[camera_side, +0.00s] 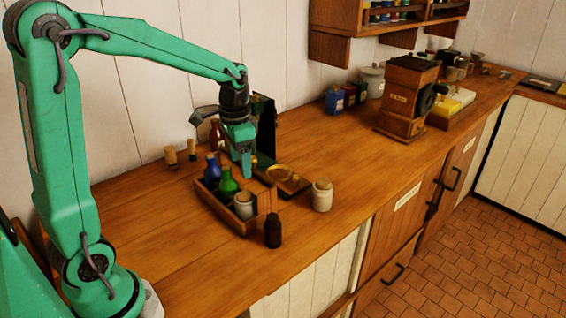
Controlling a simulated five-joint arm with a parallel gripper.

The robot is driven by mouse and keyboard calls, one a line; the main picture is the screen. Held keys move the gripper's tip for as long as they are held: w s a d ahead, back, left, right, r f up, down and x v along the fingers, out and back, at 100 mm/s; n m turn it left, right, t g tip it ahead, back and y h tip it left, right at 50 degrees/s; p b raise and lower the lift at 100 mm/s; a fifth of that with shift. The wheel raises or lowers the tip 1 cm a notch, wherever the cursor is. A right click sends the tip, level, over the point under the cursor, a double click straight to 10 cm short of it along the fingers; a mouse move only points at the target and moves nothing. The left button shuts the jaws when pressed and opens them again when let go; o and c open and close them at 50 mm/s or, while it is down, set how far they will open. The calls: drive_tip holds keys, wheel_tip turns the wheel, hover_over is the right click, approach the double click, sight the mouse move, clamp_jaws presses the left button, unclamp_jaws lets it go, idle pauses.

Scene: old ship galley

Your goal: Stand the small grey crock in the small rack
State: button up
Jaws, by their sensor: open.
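The small rack (228,221) is a low wooden box near the front edge of the counter. A small grey crock (244,206) with a dark top stands in its front right part and looks upright. A blue bottle (212,172) and a green bottle (228,184) stand in the rack to its left. My gripper (245,168) is open, pointing down above the rack, above and apart from the crock. Its fingers hide part of what lies behind the rack. A larger pale crock with a cork lid (322,198) stands outside the rack, to the right.
A small dark bottle (273,232) stands just in front of the rack. A tray with a brass ring (280,173) and a dark upright panel (265,125) are behind it. Corks (171,157) stand at left. A coffee grinder (405,98) is far right; the counter between is clear.

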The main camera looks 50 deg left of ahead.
drive_tip(key=s+d+r+n+t, duration=0.1)
drive_tip(key=s+d+r+t, duration=0.1)
drive_tip(key=s, duration=0.5)
drive_tip(key=s+d+r+n+t, duration=0.2)
drive_tip(key=s+d+r+t, duration=0.1)
drive_tip(key=s, duration=0.5)
drive_tip(key=shift+d+r, duration=0.9)
drive_tip(key=shift+d, duration=0.35)
